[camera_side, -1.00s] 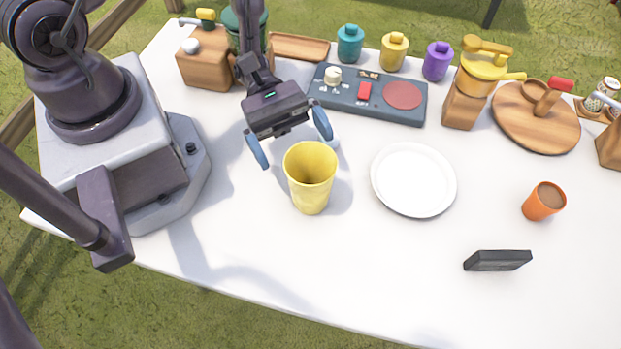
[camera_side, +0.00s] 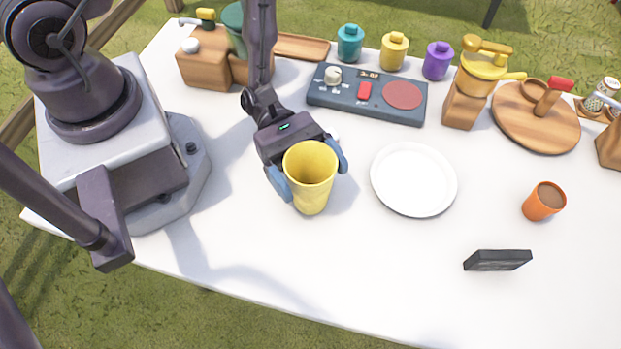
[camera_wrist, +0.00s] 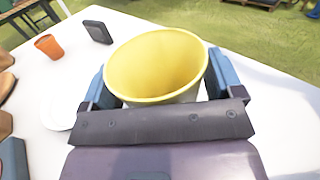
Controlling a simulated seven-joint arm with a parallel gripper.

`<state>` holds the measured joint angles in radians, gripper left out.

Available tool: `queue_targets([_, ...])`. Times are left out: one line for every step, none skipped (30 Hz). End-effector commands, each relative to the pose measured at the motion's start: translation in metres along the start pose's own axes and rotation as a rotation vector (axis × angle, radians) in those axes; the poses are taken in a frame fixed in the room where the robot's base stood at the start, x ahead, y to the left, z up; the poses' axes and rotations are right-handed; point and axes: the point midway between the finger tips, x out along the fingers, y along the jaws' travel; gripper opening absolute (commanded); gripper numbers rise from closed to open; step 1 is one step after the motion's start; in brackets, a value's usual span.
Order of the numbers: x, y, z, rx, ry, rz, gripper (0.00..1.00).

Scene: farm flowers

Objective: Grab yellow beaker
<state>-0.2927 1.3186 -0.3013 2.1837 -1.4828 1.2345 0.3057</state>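The yellow beaker (camera_side: 310,180) stands upright on the white table, and its inside looks empty. My gripper (camera_side: 309,178) is around it, with one blue finger on each side. In the wrist view the beaker (camera_wrist: 157,65) fills the space between the two fingers of my gripper (camera_wrist: 160,88). The fingers are spread wide, and a small gap seems to show on the right side of the beaker. Whether the fingertips touch it is hard to see.
A white plate (camera_side: 414,180) lies just right of the beaker. An orange cup (camera_side: 544,201) and a dark block (camera_side: 498,261) are farther right. A control panel (camera_side: 340,97) lies behind. The table front is clear.

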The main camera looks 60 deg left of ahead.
Motion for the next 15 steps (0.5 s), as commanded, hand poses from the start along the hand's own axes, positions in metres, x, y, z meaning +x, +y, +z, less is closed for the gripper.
queue_targets([-0.0001, 0.0000, 0.0000, 0.000, 0.000, 0.000, 0.75])
queue_targets([-0.0002, 0.0000, 0.0000, 0.000, 0.000, 0.000, 0.68])
queue_targets([-0.0002, 0.0000, 0.0000, 0.000, 0.000, 0.000, 0.59])
queue_targets([-0.0002, 0.0000, 0.0000, 0.000, 0.000, 0.000, 0.53])
queue_targets([-0.0003, 0.0000, 0.0000, 0.000, 0.000, 0.000, 0.53])
queue_targets([-0.0003, 0.0000, 0.0001, 0.000, 0.000, 0.000, 0.53])
queue_targets([-0.0003, 0.0000, 0.0001, 0.000, 0.000, 0.000, 0.53])
queue_targets([-0.0003, 0.0000, 0.0001, 0.000, 0.000, 0.000, 0.53])
queue_targets([-0.0003, 0.0000, 0.0001, 0.000, 0.000, 0.000, 0.53])
queue_targets([-0.0003, 0.0000, 0.0001, 0.000, 0.000, 0.000, 0.53])
queue_targets([-0.0003, 0.0000, 0.0002, 0.000, 0.000, 0.000, 0.53])
queue_targets([-0.0003, 0.0001, 0.0007, 0.001, 0.000, 0.000, 0.53])
queue_targets([-0.0003, 0.0001, 0.0014, 0.001, 0.000, 0.000, 0.53])
queue_targets([-0.0004, 0.0002, 0.0025, 0.001, 0.000, 0.000, 0.53])
queue_targets([-0.0004, 0.0005, 0.0046, 0.002, 0.000, 0.000, 0.53])
